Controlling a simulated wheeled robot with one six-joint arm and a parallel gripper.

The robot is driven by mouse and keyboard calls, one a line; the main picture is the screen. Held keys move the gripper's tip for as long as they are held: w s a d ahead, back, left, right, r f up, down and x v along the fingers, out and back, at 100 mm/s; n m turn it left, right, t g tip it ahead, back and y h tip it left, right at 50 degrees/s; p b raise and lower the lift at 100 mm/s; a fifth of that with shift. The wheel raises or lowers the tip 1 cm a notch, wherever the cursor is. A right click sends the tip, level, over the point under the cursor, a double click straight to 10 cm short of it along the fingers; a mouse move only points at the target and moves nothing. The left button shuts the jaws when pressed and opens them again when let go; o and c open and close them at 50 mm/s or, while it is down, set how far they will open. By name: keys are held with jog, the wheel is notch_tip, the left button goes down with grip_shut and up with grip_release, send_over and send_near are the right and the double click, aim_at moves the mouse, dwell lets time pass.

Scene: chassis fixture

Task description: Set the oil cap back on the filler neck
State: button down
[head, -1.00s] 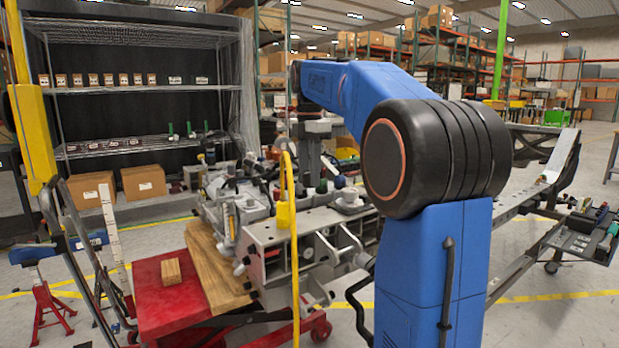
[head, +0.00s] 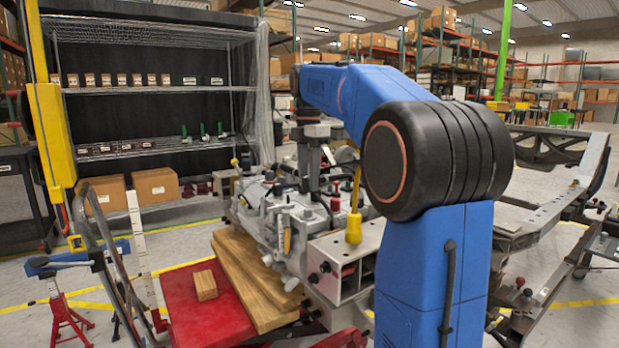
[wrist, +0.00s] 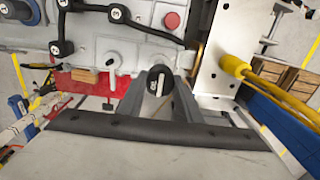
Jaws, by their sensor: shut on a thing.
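In the wrist view my gripper (wrist: 158,84) has its two dark fingers closed on the sides of the oil cap (wrist: 157,77), a round black cap with a pale raised bar across it. The cap is over the near edge of the grey engine (wrist: 135,50). I cannot tell whether it touches anything below. I cannot make out the filler neck; the cap and fingers hide what lies under them. In the head view the engine (head: 285,222) stands beyond my blue arm, and the cap cannot be made out.
Black hoses (wrist: 62,47) and a red round cap (wrist: 171,20) are on the engine. A wooden block (head: 205,285) lies on the red lift table (head: 190,318).

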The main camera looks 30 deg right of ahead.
aim_at(308, 209)
jog(key=shift+w+a+f, duration=0.1)
jog(key=shift+f, duration=1.95)
jog(key=shift+f, duration=0.15)
jog(key=shift+f, duration=1)
jog(key=shift+f, duration=0.5)
jog(key=c, duration=1.2)
grip_release()
